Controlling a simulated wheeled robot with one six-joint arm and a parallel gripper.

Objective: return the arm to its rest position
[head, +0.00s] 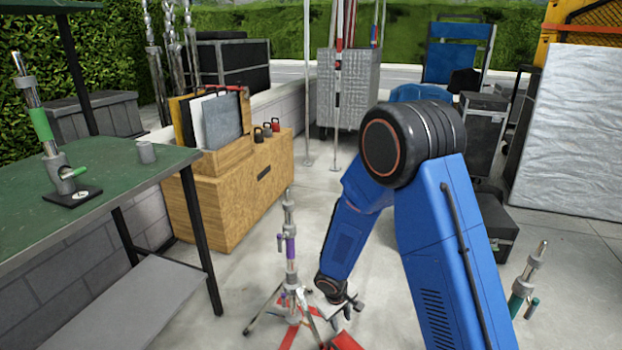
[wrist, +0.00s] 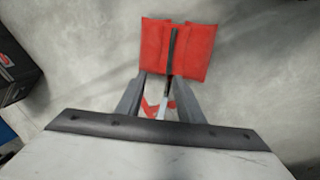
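My blue arm (head: 455,250) reaches out and down from the right side of the head view, bent at a large black joint. My gripper (head: 352,308) is at its lower end, low over the floor near a light stand. In the wrist view my gripper (wrist: 158,98) has its two grey fingers apart, with no object visibly clamped between them. A red sandbag (wrist: 190,55) and a thin stand leg (wrist: 172,55) lie beyond the fingers. The sandbag shows only partly in the head view (head: 345,341).
The light stand (head: 291,250) with a purple grip stands left of my gripper. Another post with a green handle (head: 525,285) is at right. A green-topped table (head: 90,195) and wooden cabinet (head: 235,205) are at left. Black cases (head: 483,130) stand behind my arm.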

